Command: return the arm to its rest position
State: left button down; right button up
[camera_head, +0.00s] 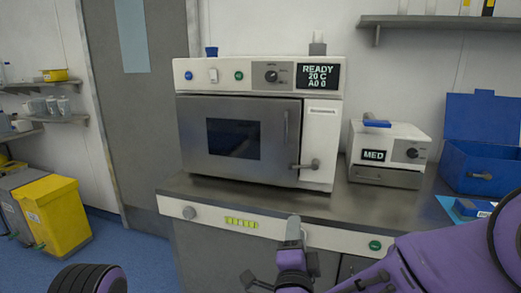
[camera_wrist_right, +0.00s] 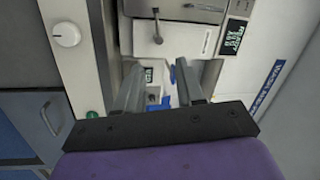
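My right arm (camera_head: 425,262), purple and black, comes in from the lower right in the head view. It reaches left across the front of the counter. Its gripper (camera_head: 293,230) is in front of the counter's white front edge, with a grey finger pointing up. In the right wrist view the two fingers of the right gripper (camera_wrist_right: 160,75) stand apart with nothing held between them. A dark, rounded part of my left arm (camera_head: 90,279) shows at the bottom left of the head view. The left gripper is outside the picture.
A steel-fronted sterilizer (camera_head: 250,125) stands shut on the counter (camera_head: 215,192), its screen reading READY. A small white device (camera_head: 390,150) marked MED and an open blue box (camera_head: 481,172) stand to its right. A yellow bin (camera_head: 57,213) stands at the left.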

jog(key=s+d+f+n+g+y, duration=0.1)
jog(key=s+d+f+n+g, duration=0.15)
jog(key=f, duration=0.55)
jog(key=s+d+f+n+g, duration=0.2)
jog(key=d+f+n+g, duration=0.1)
jog(key=f, duration=0.6)
jog(key=s+d+f+n+g+y, duration=0.1)
jog(key=s+d+f+n+g, duration=0.15)
jog(key=f, duration=0.55)
jog(key=s+d+f+g, duration=0.2)
jog(key=s+d+f, duration=0.2)
jog(key=s, duration=0.4)
jog(key=s+d+f+n+g+h, duration=0.1)
jog(key=s+d+f+g, duration=0.2)
jog(key=s+d+f, duration=0.2)
jog(key=s+d+f+n+g+h, duration=0.1)
jog(key=s+d+f+g, duration=0.2)
jog(key=s, duration=0.9)
notch_tip(320, 180, down, 5)
jog(key=shift+d+r, duration=0.1)
jog(key=shift+d, duration=1)
jog(key=shift+w, duration=0.15)
